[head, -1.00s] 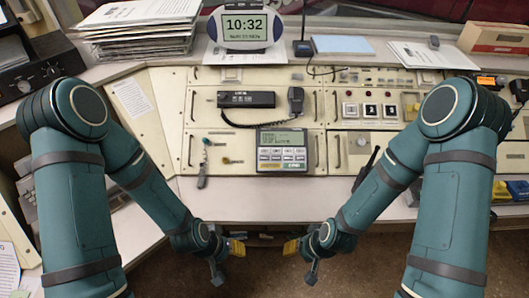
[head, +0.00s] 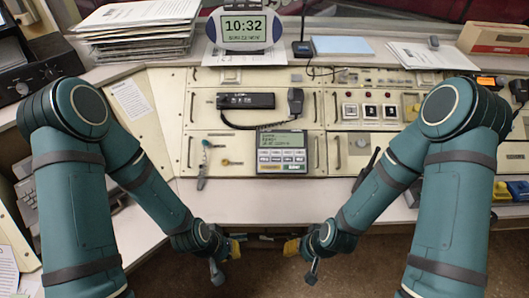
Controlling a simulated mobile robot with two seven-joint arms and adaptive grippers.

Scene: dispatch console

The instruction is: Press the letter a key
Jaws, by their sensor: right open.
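Three small square keys (head: 367,111) with marks too small to read sit in a row on the upper right panel of the console. A keypad device (head: 282,152) with a green screen and small pale keys stands at the console's middle; its key labels are unreadable. A grey keyed unit (head: 27,192) shows partly behind my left arm. I cannot tell which key bears the letter a. My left gripper (head: 226,261) looks open and empty, in front of the desk's front edge. My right gripper (head: 301,260) is open and empty, facing it. Both are apart from all keys.
A black handset unit (head: 246,101) with a coiled cord lies above the keypad device. A clock (head: 244,27) and a paper stack (head: 137,20) stand at the back. A radio (head: 367,168) stands beside my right arm. The pale desk strip (head: 265,205) before the panels is clear.

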